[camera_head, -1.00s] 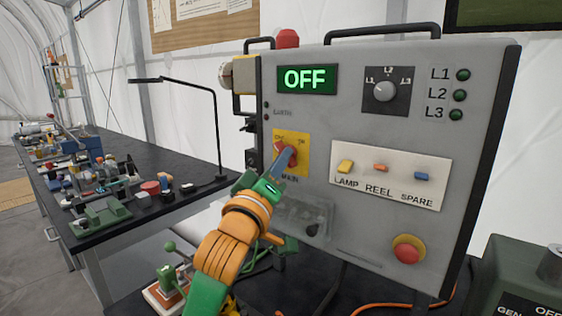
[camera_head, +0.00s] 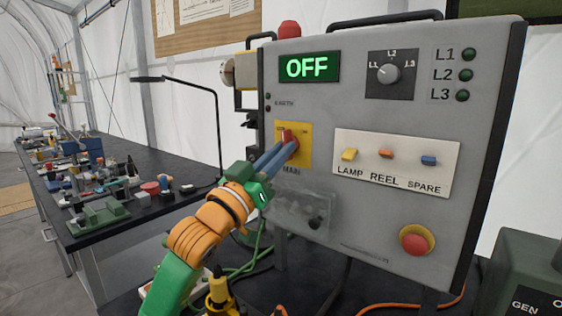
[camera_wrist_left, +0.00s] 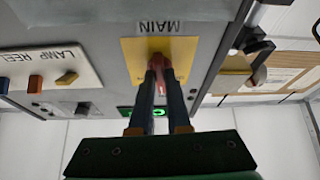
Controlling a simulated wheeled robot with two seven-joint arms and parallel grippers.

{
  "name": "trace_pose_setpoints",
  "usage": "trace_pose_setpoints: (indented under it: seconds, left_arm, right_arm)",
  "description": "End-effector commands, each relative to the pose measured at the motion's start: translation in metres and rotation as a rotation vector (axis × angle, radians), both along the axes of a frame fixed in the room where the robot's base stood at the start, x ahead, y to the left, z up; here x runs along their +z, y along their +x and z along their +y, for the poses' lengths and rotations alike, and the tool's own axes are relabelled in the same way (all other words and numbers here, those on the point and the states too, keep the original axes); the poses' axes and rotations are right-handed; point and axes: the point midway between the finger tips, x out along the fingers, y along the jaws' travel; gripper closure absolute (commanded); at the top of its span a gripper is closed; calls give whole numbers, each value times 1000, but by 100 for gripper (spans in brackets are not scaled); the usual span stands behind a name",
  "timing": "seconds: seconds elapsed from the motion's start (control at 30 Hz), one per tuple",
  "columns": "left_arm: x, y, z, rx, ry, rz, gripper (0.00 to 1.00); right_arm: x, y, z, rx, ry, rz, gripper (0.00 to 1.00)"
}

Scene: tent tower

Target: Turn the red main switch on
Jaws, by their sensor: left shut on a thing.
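The red main switch (camera_head: 288,135) sits on a yellow plate (camera_head: 305,156) marked MAIN, on the front of the grey switch cabinet (camera_head: 350,220). The display (camera_head: 308,68) at its top reads OFF in lit green. My left gripper (camera_head: 289,147) has its two blue-grey fingers closed on the switch handle and partly hides it. The left wrist view, upside down, shows the fingertips (camera_wrist_left: 165,70) around the red switch (camera_wrist_left: 163,49). The knob's exact angle is hard to tell behind the fingers. My right gripper is not in view.
Right of the switch are the LAMP, REEL and SPARE rockers on a cream plate (camera_head: 394,178). A selector knob (camera_head: 388,74) is above them, a red emergency button (camera_head: 414,240) below. A cluttered black bench (camera_head: 150,210) with a lamp stands left.

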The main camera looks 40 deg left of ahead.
Motion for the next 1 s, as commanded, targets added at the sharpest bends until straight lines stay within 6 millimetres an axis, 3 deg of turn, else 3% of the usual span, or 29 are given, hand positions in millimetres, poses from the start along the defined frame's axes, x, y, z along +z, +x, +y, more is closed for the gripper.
trace_pose_setpoints:
  seconds: [0.5,1.0]
  left_arm:
    - [-1,-1,5,3,479,52,100]
    - [4,-1,7,1,801,87,100]
  right_arm:
    - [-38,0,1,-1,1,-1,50]
    - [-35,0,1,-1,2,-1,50]
